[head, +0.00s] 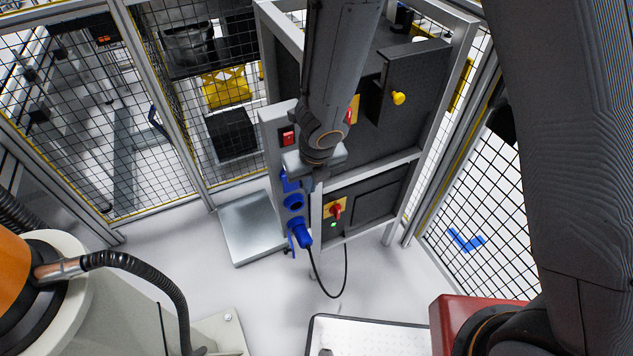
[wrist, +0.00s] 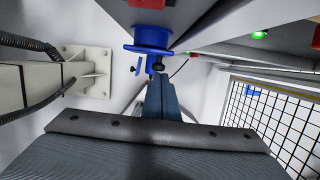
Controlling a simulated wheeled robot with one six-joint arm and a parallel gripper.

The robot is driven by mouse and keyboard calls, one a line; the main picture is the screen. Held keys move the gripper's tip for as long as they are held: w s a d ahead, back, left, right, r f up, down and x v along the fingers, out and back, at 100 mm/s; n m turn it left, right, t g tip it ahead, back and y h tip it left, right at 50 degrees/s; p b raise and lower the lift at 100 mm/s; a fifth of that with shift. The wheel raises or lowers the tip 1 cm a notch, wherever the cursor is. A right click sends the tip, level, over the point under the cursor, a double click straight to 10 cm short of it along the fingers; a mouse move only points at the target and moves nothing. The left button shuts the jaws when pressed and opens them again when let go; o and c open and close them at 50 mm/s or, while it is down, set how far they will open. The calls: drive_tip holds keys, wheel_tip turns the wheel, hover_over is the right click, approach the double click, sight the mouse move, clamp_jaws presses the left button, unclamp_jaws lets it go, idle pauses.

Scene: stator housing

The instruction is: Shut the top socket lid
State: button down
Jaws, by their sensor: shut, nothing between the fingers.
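Two blue sockets sit one above the other on the narrow grey side panel of the cabinet. In the head view, the top socket (head: 293,202) shows an open round mouth, and its blue lid (head: 288,181) stands raised above it. The lower socket holds a blue plug (head: 301,234) with a black cable. My gripper (head: 311,184) is just right of the raised lid, pointing down; I cannot tell whether they touch. In the wrist view, my gripper's fingers (wrist: 162,97) are shut and empty, below a blue socket part (wrist: 152,38). The lid is not clearly distinguishable there.
A red switch (head: 288,138) sits above the sockets. A red-and-yellow rotary switch (head: 335,210) and a green lamp (head: 333,225) are on the cabinet front to the right. The black cable (head: 325,290) loops below. A grey metal box (head: 250,228) stands on the floor at left.

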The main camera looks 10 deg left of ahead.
drive_tip(key=shift+w+a, duration=0.1)
idle(0.4)
drive_tip(key=shift+w+a+r+p, duration=0.15)
drive_tip(key=shift+w+a+p, duration=0.25)
drive_tip(key=shift+a+p, duration=0.35)
drive_tip(key=shift+d, duration=0.15)
drive_tip(key=s+d+b, duration=0.4)
drive_tip(key=p+v, duration=0.9)
drive_tip(key=p, duration=0.1)
drive_tip(key=shift+r, duration=0.25)
drive_tip(key=shift+w, duration=0.1)
